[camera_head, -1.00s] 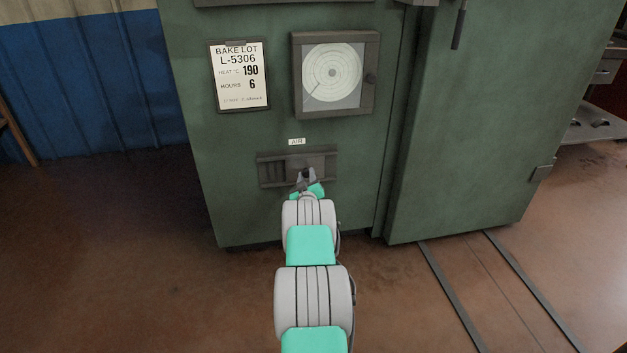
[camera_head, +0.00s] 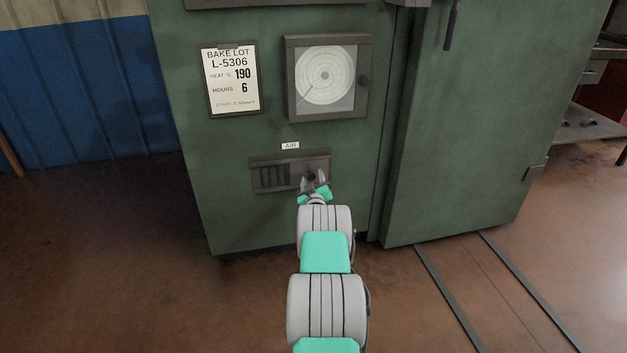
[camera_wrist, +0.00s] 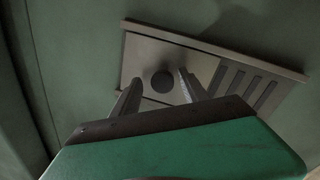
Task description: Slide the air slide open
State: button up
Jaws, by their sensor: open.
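The air slide (camera_head: 290,172) is a dark metal panel low on the green oven front, under a small AIR label (camera_head: 290,146). Its vent slots (camera_head: 270,178) show uncovered on the left part, and the plate with a round dark knob (camera_head: 311,176) is toward the right. In the wrist view, the knob (camera_wrist: 163,82) lies between the tips of my open gripper (camera_wrist: 160,82), with a gap visible on both sides. The slots (camera_wrist: 243,85) appear to the right there. My gripper (camera_head: 315,184) is in front of the knob and hides the panel's lower right part.
A chart recorder (camera_head: 326,77) and a bake lot card (camera_head: 230,80) are mounted above the slide. The large oven door (camera_head: 480,130) is at the right, with floor rails (camera_head: 450,290) below it. The floor at left is clear.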

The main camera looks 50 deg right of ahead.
jog(key=shift+s+a+r, duration=0.15)
jog(key=shift+s+a, duration=0.1)
jog(key=shift+a, duration=0.05)
jog(key=p+v, duration=0.3)
jog(key=v, duration=0.4)
jog(key=shift+s, duration=0.1)
